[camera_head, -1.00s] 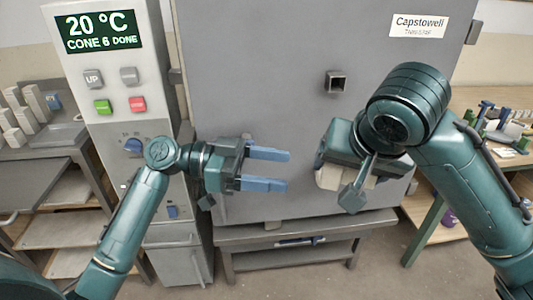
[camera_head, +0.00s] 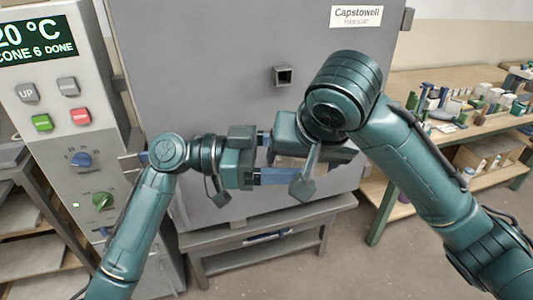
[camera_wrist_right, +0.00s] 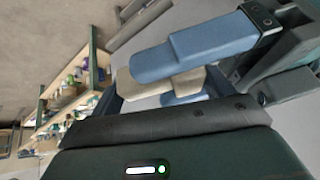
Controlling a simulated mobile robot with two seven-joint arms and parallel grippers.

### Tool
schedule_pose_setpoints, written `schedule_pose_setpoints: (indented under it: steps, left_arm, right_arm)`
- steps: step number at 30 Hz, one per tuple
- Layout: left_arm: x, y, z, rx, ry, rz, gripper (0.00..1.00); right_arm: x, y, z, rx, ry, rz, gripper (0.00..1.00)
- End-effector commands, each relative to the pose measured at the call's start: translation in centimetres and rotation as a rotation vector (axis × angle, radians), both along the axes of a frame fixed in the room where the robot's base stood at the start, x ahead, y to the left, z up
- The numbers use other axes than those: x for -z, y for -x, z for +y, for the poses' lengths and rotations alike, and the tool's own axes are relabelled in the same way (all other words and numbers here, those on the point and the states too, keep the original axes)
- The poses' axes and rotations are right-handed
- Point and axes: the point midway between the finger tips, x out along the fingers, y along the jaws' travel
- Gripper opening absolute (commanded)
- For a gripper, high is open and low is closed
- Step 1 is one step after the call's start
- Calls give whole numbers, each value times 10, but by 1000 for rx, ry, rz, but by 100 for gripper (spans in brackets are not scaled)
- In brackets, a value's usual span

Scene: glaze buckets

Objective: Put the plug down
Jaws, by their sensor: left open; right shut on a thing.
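The plug (camera_head: 287,163) is a small cream piece, mostly hidden by my grippers in the head view. In the right wrist view the plug (camera_wrist_right: 186,83) shows as a pale block between blue fingers. My right gripper (camera_head: 291,158) is shut on it, held in front of the grey kiln door (camera_head: 215,55). My left gripper (camera_head: 268,157) is open and faces the right one, its blue fingers reaching above and below the plug's side. I cannot tell whether they touch the plug. The square peephole (camera_head: 283,75) in the door is above both grippers.
A control panel (camera_head: 75,125) with buttons and dials stands at the left. A low grey stand (camera_head: 275,222) is under the kiln. A wooden bench (camera_head: 430,145) with several bottles and jars is at the right. The floor at the lower right is clear.

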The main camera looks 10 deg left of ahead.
Motion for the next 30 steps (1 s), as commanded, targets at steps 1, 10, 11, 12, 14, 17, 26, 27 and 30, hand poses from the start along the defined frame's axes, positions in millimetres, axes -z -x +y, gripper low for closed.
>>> schedule_pose_setpoints:
  steps: [1,10,11,12,14,17,26,27,30]
  left_arm:
    - [0,0,-3,0,1,0,69]
    - [0,-1,-6,0,1,1,69]
    - [0,-1,-6,0,1,1,69]
    - [0,-1,-6,0,1,1,66]
    - [0,-1,-5,0,1,0,61]
    - [0,-1,-5,0,1,0,53]
    - [0,1,-6,4,0,0,28]
    - [0,1,-6,4,0,1,25]
    - [0,1,-6,6,1,0,17]
  right_arm:
    - [0,0,0,0,-1,-1,55]
    - [0,0,0,0,-1,-1,55]
    - [0,0,0,0,-1,-1,55]
    - [0,0,0,0,-1,-1,55]
    - [0,0,0,0,-1,-1,55]
    - [0,0,0,0,-1,-1,55]
    - [-1,-1,-1,4,-1,-2,54]
    - [-1,-1,-1,4,-1,-2,54]
    - [-1,-1,-1,5,-2,-3,80]
